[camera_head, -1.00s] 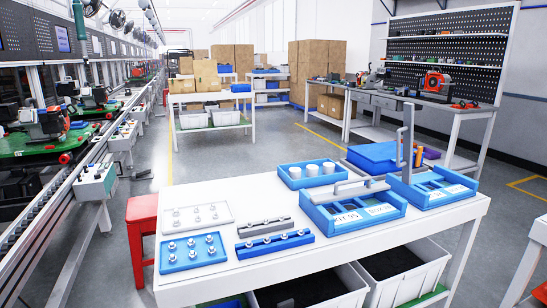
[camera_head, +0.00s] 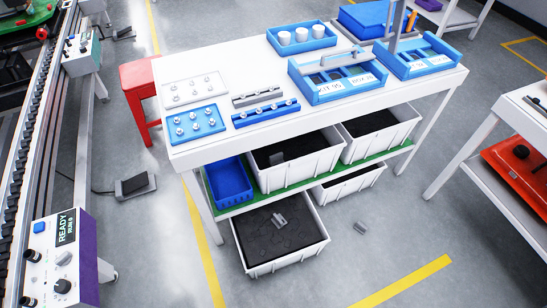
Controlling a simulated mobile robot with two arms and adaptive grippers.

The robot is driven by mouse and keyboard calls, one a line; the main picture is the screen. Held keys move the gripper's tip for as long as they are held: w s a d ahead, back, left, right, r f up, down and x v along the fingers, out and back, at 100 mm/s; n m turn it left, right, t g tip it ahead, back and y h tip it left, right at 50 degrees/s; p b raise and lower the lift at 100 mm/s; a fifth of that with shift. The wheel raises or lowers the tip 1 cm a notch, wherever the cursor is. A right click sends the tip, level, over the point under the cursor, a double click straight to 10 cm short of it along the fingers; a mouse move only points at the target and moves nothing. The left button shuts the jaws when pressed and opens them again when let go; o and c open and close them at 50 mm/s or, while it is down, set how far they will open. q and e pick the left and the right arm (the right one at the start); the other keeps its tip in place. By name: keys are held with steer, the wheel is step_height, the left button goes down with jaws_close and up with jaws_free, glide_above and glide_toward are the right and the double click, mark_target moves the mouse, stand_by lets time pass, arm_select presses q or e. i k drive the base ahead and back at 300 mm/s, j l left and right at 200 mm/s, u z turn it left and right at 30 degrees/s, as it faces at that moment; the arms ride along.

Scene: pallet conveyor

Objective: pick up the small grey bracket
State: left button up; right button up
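A small grey bracket-like part (camera_head: 360,228) lies on the floor to the right of the lowest front bin. Another small grey part (camera_head: 279,220) lies on the dark lining of that white bin (camera_head: 290,264), which stands on the floor. A third, darker grey piece (camera_head: 277,158) shows in a white bin (camera_head: 290,180) on the lower shelf. I cannot tell from their size which one is the small grey bracket. Neither of my grippers is in view.
The white table (camera_head: 215,148) holds blue trays with studs and white cylinders, and two labelled blue kit boxes (camera_head: 335,90). A red stool (camera_head: 140,82) stands left. A conveyor with a control box (camera_head: 55,255) runs along the left. Floor at front right is clear.

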mark_target(361, 228)
steer(key=z, duration=1.25)
